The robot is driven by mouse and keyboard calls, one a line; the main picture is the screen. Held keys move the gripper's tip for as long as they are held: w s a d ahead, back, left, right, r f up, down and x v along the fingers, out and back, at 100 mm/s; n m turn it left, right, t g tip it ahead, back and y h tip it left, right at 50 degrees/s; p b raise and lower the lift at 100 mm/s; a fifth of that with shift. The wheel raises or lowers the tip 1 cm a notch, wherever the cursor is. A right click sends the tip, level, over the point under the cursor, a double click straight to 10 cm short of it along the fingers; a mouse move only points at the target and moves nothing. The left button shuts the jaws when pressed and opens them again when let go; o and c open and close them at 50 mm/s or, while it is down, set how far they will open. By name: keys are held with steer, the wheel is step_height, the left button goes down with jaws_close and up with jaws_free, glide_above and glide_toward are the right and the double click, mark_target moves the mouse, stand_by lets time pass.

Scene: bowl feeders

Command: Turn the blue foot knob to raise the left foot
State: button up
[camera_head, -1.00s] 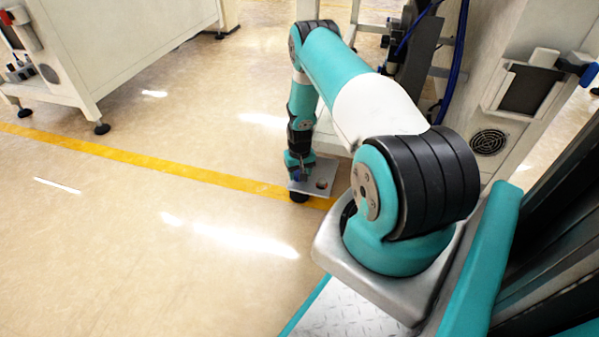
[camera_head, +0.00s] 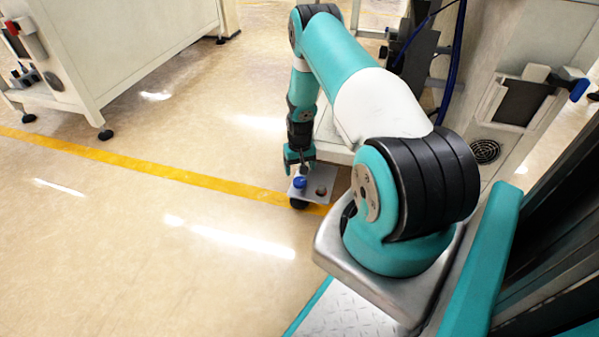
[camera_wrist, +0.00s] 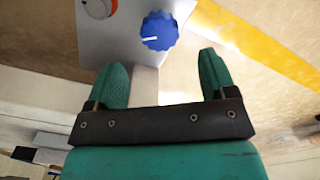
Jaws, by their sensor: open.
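The blue foot knob (camera_head: 299,182) sits on a small grey metal plate (camera_head: 313,197) low near the floor in the head view. In the wrist view the blue knob (camera_wrist: 159,31) has a scalloped rim and a white pointer line toward the left. My gripper (camera_wrist: 165,75) is open, with two teal fingers spread and nothing between them. In the wrist view the knob lies beyond the fingertips, between their lines and apart from them. In the head view my gripper (camera_head: 300,168) is just above the knob. The black foot (camera_head: 298,204) shows under the plate.
An orange-and-white round part (camera_wrist: 97,6) is on the plate beside the knob. A white machine cabinet (camera_head: 520,55) stands at right, with blue hoses near it. Another cabinet (camera_head: 140,50) stands at upper left. A yellow line (camera_head: 150,164) crosses the clear floor.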

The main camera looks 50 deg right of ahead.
mark_target(299, 181)
step_height(299, 181, up, 11)
steer(key=p, duration=0.4)
steer(key=shift+f, duration=0.1)
steer(key=w+a+r+n, duration=0.1)
steer(key=w+a+r, duration=0.2)
steer(key=a+r, duration=0.35)
steer(key=w+a+r+n, duration=0.2)
steer(key=a+r, duration=0.3)
steer(key=r, duration=0.3)
steer(key=s+a+r+n+t+y+p, duration=0.1)
steer(key=s+a+r+n+y+p, duration=0.15)
steer(key=a+r, duration=1.15)
steer(key=s+a+r+n+y, duration=0.1)
steer(key=s+a+r+n, duration=0.3)
steer(key=s, duration=0.4)
steer(key=s+a+r+n+g, duration=0.1)
steer(key=s+a+r+n, duration=0.1)
steer(key=s+a+r, duration=0.4)
steer(key=s+a+r+n+y, duration=0.1)
steer(key=s+a+r+n, duration=0.15)
steer(key=s+a, duration=0.5)
step_height(299, 181, up, 39)
steer(key=s+d+p, duration=0.1)
steer(key=p, duration=3.7)
steer(key=shift+s+f+p, duration=0.2)
steer(key=shift+p, duration=0.2)
